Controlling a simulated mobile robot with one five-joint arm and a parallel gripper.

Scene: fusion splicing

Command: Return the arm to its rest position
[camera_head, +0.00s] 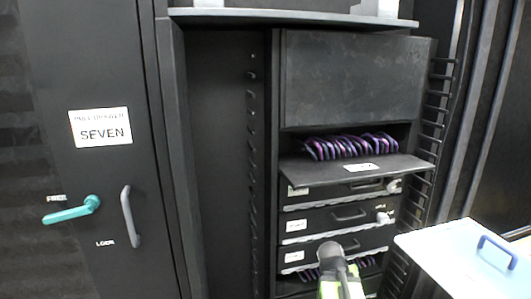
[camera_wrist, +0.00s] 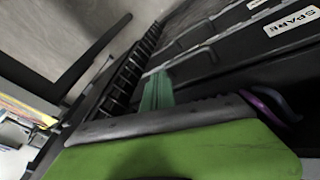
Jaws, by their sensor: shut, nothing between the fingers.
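My gripper (camera_head: 330,252) shows in the head view at the bottom, right of centre, at the end of my green and dark arm. It is shut and empty. It appears in front of the lower drawers, and its exact distance from them is hard to tell. In the wrist view a green body and a dark grey bar fill the foreground, with a narrow teal-green piece (camera_wrist: 157,92) beyond the bar.
The rack has a drawer stack with a handled drawer (camera_head: 345,215) and an open shelf (camera_head: 340,172) jutting out below purple cables (camera_head: 350,146). A cabinet door with a teal handle (camera_head: 70,211) stands left. A pale panel with a blue handle (camera_head: 497,252) is at lower right.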

